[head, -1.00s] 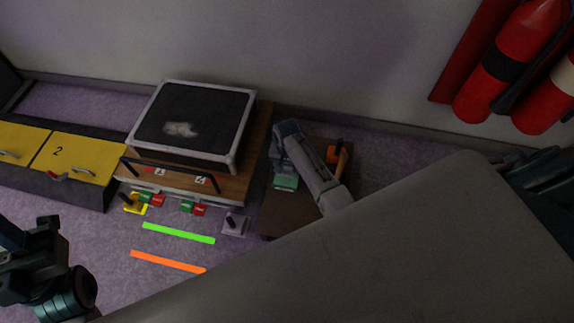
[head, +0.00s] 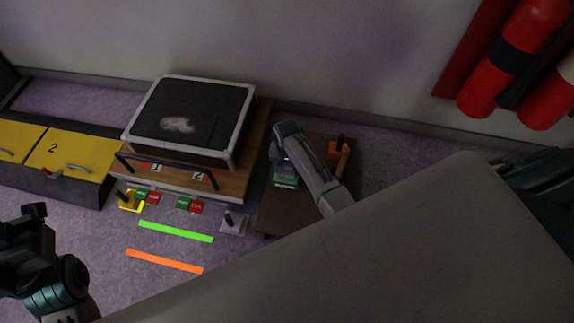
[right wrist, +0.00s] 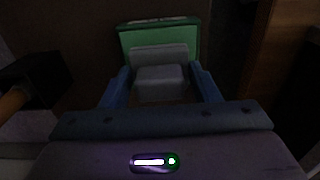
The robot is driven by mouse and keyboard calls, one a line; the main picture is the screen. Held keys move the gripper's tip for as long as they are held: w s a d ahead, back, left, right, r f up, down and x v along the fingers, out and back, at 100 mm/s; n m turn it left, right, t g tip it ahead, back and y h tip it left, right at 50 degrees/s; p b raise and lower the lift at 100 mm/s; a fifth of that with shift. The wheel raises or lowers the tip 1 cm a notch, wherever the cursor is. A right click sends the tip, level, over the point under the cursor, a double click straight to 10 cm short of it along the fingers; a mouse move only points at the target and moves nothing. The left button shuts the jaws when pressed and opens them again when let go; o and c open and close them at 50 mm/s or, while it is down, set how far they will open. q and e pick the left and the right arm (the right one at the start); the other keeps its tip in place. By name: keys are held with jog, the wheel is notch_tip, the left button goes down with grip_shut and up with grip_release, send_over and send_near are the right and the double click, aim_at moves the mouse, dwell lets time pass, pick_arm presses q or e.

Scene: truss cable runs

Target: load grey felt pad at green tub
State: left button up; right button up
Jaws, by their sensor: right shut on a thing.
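The green tub (head: 286,182) sits on the brown board right of the wooden bench in the head view. In the right wrist view the tub (right wrist: 158,38) is just beyond my fingertips. My right gripper (head: 282,164) reaches down at the tub. In the wrist view its blue fingers (right wrist: 162,84) are shut on a grey block-like piece, the grey felt pad (right wrist: 160,76). The pad overlaps the tub in that view; I cannot tell if it touches the tub's floor. My left gripper (head: 35,215) is at the left edge, over the floor, and its jaw opening is unclear.
The brown board (head: 285,215) also carries an orange piece with a dark post (head: 339,148). A wooden bench (head: 235,185) with a black-topped box (head: 190,115) stands left of it. Yellow drawers (head: 75,160) are further left. Green (head: 175,231) and orange (head: 163,261) strips lie on open floor.

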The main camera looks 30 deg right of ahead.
jog(key=shift+f, duration=0.5)
dwell(0.5)
dwell(2.0)
